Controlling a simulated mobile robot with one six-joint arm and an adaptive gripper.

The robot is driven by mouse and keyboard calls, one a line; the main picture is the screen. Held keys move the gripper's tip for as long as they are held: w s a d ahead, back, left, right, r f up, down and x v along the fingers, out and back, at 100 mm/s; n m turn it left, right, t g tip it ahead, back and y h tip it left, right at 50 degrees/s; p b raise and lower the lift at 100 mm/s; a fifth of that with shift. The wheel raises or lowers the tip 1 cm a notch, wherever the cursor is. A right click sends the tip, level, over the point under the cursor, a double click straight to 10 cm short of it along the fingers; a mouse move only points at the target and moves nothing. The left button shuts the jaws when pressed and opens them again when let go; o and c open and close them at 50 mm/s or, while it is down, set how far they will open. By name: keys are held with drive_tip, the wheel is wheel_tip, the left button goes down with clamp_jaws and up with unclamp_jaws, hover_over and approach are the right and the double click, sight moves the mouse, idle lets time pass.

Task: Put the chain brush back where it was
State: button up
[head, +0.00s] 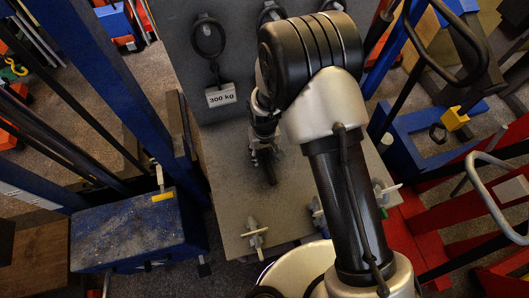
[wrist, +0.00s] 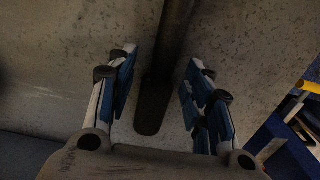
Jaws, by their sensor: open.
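A dark, narrow bar with a rounded end, which looks like the chain brush (wrist: 152,112), lies against the speckled grey surface in the wrist view. It runs from the top edge down between my fingers. In the head view a dark elongated piece (head: 269,168) shows just below my gripper (head: 262,148), on the grey board. My gripper is open, with one blue-padded finger pair on each side of the bar in the wrist view (wrist: 160,72). I see a gap on both sides of the bar. Bristles cannot be made out, and my arm hides part of the board.
The grey board (head: 228,160) has black rings (head: 208,38) along its top and a hanging "300 kg" tag (head: 221,95). A pale wing-shaped clamp (head: 255,238) is at its lower edge. A blue block (head: 135,232) stands left; red and blue frames crowd the right.

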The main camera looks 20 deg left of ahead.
sight(265, 154)
wheel_tip(265, 154, up, 12)
drive_tip(key=p, duration=0.1)
drive_tip(key=shift+p, duration=0.4)
drive_tip(key=d+r+m+t, duration=0.2)
drive_tip(key=d+r+m, duration=0.2)
drive_tip(key=d+r, duration=1.4)
drive_tip(key=s+d+r+m+t, duration=0.2)
drive_tip(key=s+d+r+m, duration=0.2)
drive_tip(key=s+d+r, duration=0.6)
drive_tip(key=s+d, duration=0.3)
drive_tip(key=shift+s+t, duration=0.25)
drive_tip(key=shift+t, duration=0.05)
drive_tip(key=shift+d, duration=0.1)
